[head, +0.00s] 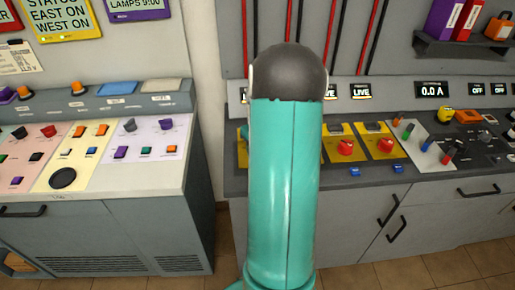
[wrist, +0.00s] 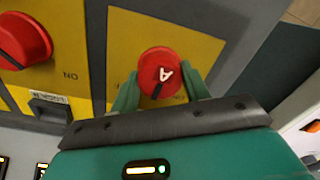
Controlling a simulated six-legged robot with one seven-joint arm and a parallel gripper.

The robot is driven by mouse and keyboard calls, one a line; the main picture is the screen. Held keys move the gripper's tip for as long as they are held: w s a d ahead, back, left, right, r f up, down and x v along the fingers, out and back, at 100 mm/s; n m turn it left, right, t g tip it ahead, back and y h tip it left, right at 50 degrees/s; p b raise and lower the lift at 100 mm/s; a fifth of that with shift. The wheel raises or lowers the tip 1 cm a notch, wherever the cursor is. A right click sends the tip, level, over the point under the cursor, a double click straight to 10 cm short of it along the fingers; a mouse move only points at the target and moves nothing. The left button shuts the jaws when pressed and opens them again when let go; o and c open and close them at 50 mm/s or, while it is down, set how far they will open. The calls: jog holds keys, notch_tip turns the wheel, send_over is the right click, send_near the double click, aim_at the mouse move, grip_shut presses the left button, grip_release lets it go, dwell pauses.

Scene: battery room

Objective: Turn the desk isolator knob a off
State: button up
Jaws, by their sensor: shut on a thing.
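In the wrist view, the red isolator knob A (wrist: 160,70) is round, with a white letter A and a dark pointer mark, on a yellow plate (wrist: 125,35). My gripper (wrist: 160,85) has its two green fingers closed on either side of the knob. The plate's lettering beside knob A is mostly hidden behind my gripper. In the head view, my teal arm covers knob A and the gripper.
Another red knob (wrist: 22,40) sits on the neighbouring yellow plate, with "ON" lettering beside it. The head view shows two red knobs (head: 346,147) and (head: 385,145) right of my arm. Blue padlocks (head: 355,171) hang at the desk front. A separate console (head: 90,160) stands left.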

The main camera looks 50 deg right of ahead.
jog(key=m, duration=0.4)
jog(key=shift+m, duration=1.9)
jog(key=o, duration=1)
jog(key=shift+r, duration=0.1)
notch_tip(320, 180, up, 14)
jog(key=shift+s, duration=0.2)
